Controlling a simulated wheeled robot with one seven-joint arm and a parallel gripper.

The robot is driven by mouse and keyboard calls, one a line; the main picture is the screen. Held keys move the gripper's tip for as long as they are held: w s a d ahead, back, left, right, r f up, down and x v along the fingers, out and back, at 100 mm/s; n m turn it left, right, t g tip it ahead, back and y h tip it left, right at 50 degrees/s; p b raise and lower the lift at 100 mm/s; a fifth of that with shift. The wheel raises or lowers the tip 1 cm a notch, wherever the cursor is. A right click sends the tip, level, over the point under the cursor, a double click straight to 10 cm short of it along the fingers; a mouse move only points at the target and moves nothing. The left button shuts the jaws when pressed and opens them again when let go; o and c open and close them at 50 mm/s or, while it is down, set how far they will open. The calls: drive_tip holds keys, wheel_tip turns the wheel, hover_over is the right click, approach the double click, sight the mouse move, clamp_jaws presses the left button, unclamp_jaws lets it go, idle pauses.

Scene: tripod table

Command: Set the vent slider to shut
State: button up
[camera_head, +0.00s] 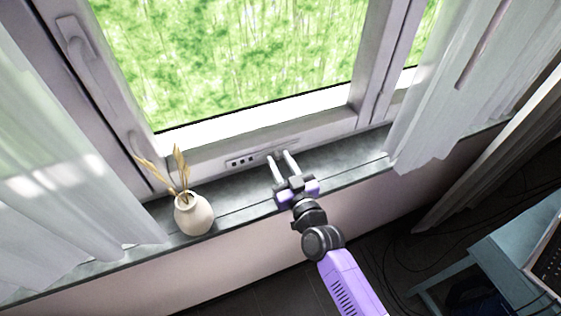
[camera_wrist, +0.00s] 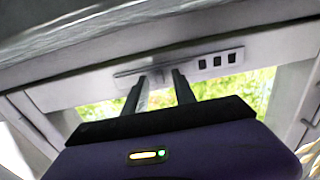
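The vent strip (camera_head: 240,160) is set in the lower rail of the window frame, with several dark slots at its left end. It also shows in the wrist view (camera_wrist: 211,61), where the slots are at the right and a thin groove runs left. My gripper (camera_head: 279,155) is at the strip, right of the slots. In the wrist view its fingers (camera_wrist: 159,76) are apart, with the tips over the groove. A small pale piece shows between the tips, perhaps the slider knob; I cannot tell whether the fingers touch it.
A cream vase (camera_head: 194,215) with dried stems stands on the sill (camera_head: 240,206), left of my gripper. White curtains hang at left (camera_head: 60,170) and right (camera_head: 440,90). A window handle (camera_head: 85,50) is at upper left. A blue table (camera_head: 500,255) stands lower right.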

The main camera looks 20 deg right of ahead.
clamp_jaws()
idle(1.3)
